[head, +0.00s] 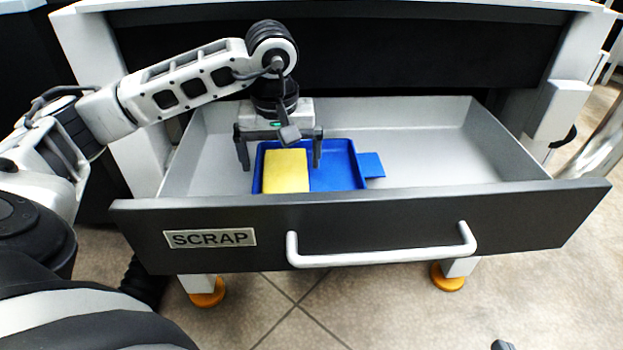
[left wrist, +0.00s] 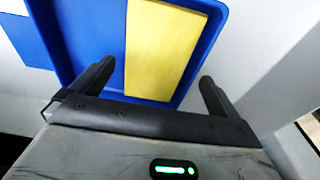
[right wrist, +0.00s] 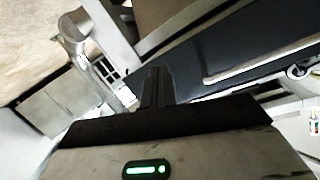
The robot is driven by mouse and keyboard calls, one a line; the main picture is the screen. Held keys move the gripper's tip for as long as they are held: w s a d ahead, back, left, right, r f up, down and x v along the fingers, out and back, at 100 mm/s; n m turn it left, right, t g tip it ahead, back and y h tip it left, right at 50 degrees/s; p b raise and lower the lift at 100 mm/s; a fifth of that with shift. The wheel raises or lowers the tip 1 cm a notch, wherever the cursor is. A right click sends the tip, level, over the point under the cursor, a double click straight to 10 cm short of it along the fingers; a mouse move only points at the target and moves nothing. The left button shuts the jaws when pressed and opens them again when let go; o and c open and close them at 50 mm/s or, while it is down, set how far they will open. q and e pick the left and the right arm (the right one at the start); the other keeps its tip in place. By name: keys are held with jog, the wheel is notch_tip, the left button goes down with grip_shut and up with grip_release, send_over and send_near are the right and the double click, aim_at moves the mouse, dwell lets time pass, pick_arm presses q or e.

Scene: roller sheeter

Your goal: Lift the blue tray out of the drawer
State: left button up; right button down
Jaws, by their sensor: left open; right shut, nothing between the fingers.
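The blue tray (head: 335,168) lies in the open drawer, left of the middle, with a blue tab (head: 371,164) on its right side. A yellow slab (head: 285,172) lies in its left half. My left gripper (head: 280,166) is open and points down over the tray's left part. In the left wrist view (left wrist: 155,82), one finger overlaps the tray and the other is just beyond its outer wall, with the yellow slab between them in the picture. I cannot tell whether they touch the tray. My right gripper (right wrist: 155,85) is shut and empty, away from the tray.
The drawer (head: 440,165) is pulled out, with free floor right of the tray. Its dark front (head: 370,215) bears a SCRAP label (head: 210,238) and a white bar handle (head: 380,260). The cabinet body (head: 330,50) stands close behind my left gripper.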

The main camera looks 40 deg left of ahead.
pick_arm(q)
jog(key=shift+w+f, duration=0.1)
jog(key=shift+f, duration=0.6)
jog(key=shift+r, duration=0.15)
jog(key=c, duration=1.1)
